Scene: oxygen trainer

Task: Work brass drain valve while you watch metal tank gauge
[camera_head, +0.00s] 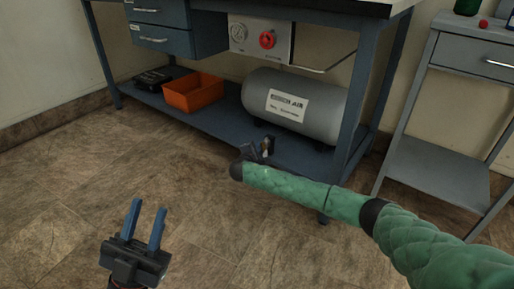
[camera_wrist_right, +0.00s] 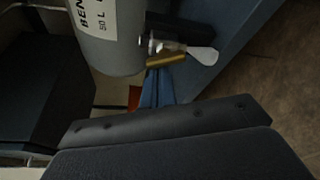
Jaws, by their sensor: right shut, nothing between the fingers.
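The grey metal tank (camera_head: 310,112) lies on its side on the bench's lower shelf; its end also shows in the right wrist view (camera_wrist_right: 108,40). There the brass drain valve (camera_wrist_right: 166,60) sticks out beside the tank end, with a silver fitting and a pale lever (camera_wrist_right: 203,55). A round dial gauge (camera_head: 238,34) sits on a panel under the bench top; its reading is too small to tell. My right gripper (camera_wrist_right: 158,74) is shut and empty, its blue fingertips right at the brass valve; I cannot tell whether they touch. My left gripper (camera_head: 149,208) is open and empty above the floor.
A red knob (camera_head: 267,40) is beside the gauge. An orange bin (camera_head: 193,93) and a black case (camera_head: 152,78) share the lower shelf (camera_head: 215,122). A bench leg (camera_head: 352,125) stands right of the tank. A grey side table (camera_head: 440,165) is at right. The floor at left is clear.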

